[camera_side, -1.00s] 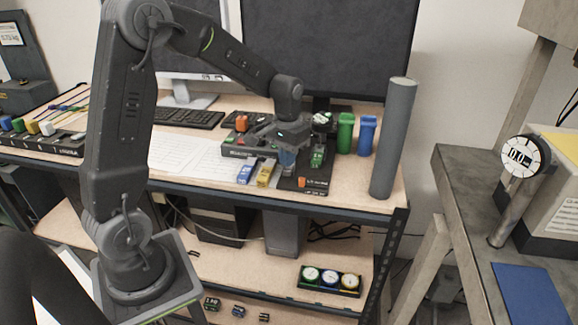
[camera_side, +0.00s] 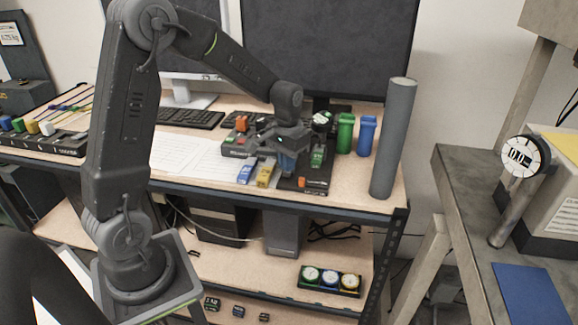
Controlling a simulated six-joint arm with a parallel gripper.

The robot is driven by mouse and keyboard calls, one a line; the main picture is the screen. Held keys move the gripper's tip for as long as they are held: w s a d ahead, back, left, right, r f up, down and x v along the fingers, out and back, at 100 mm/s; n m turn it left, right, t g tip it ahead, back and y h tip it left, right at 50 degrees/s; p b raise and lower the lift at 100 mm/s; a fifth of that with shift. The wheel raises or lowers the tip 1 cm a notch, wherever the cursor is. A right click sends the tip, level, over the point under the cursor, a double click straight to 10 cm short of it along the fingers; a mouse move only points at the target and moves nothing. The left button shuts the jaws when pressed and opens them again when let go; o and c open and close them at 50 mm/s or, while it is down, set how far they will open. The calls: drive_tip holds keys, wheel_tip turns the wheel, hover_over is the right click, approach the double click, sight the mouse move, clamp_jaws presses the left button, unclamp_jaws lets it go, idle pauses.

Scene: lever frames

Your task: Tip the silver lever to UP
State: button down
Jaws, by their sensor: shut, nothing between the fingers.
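My gripper (camera_side: 285,162) is over the group of dark lever frames on the shelf top, pointing down among the levers. Its fingers look shut and hold nothing. I cannot make out the silver lever; it may be hidden behind my gripper or too small to tell. The dark lever frame (camera_side: 313,190) under and right of my gripper carries a green part (camera_side: 317,157) and a small orange part (camera_side: 301,182). Whether my gripper touches anything is too small to tell.
A blue lever (camera_side: 246,173) and a yellow lever (camera_side: 265,174) stick out left of my gripper. A monitor (camera_side: 330,45) stands behind.

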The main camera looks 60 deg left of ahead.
drive_tip(key=shift+f, duration=0.35)
drive_tip(key=shift+r, duration=3.55)
drive_tip(key=shift+d+r, duration=0.1)
drive_tip(key=s+d+r+m+t, duration=0.1)
drive_tip(key=s+d+r+t, duration=0.1)
drive_tip(key=s+d, duration=0.4)
drive_tip(key=s+d+r+m+t, duration=0.2)
drive_tip(key=s+d+r, duration=0.3)
drive_tip(key=s, duration=0.7)
drive_tip(key=shift+s+d+t, duration=0.3)
drive_tip(key=shift+d+t, duration=0.5)
drive_tip(key=shift+d, duration=0.3)
